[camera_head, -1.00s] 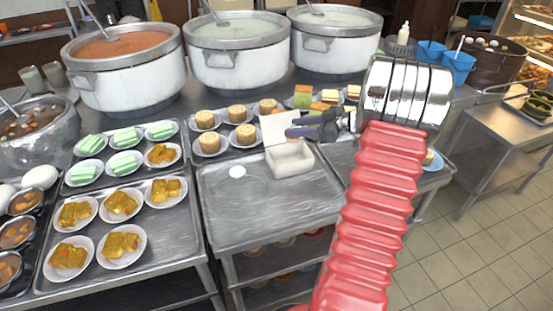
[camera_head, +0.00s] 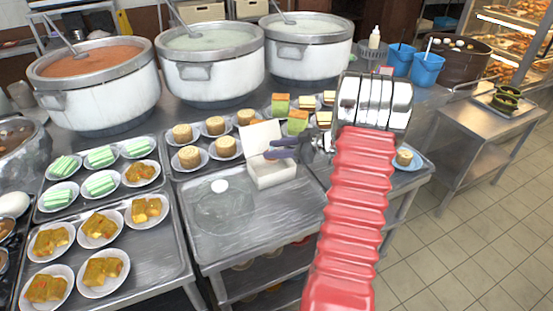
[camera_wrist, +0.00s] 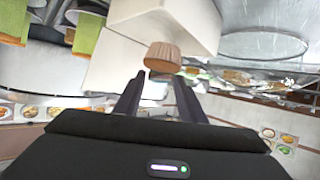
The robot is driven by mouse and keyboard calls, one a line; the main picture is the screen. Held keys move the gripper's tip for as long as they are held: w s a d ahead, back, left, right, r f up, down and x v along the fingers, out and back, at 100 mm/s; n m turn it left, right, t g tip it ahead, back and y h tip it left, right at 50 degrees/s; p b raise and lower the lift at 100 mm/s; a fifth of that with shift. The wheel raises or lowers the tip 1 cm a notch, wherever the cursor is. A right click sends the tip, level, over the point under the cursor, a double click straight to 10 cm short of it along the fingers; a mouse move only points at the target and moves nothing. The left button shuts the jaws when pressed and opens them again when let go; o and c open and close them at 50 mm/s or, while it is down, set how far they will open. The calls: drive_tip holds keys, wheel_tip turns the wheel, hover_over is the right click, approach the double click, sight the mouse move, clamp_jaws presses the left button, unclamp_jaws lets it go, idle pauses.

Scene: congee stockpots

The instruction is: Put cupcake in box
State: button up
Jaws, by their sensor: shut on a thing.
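The white box (camera_head: 272,174) stands open on the metal counter, its lid (camera_head: 262,136) raised at the back; white panels of it (camera_wrist: 185,18) fill the top of the wrist view. My gripper (camera_head: 272,149) is over the box's opening, in front of the lid. In the wrist view, a small brown fluted cupcake (camera_wrist: 163,58) sits at the tips of my gripper (camera_wrist: 158,84), which is shut on it. The held cupcake is not clear in the head view. Another cupcake (camera_head: 404,156) sits on a blue plate at the right.
Large stockpots (camera_head: 210,66) line the back. The tray in front of the box is clear.

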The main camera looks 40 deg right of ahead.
sight(276, 161)
drive_tip(key=shift+f, duration=0.2)
drive_tip(key=shift+f, duration=1.85)
drive_tip(key=shift+f, duration=0.55)
drive_tip(key=o, duration=1.2)
drive_tip(key=shift+o, duration=0.2)
drive_tip(key=shift+r, duration=0.1)
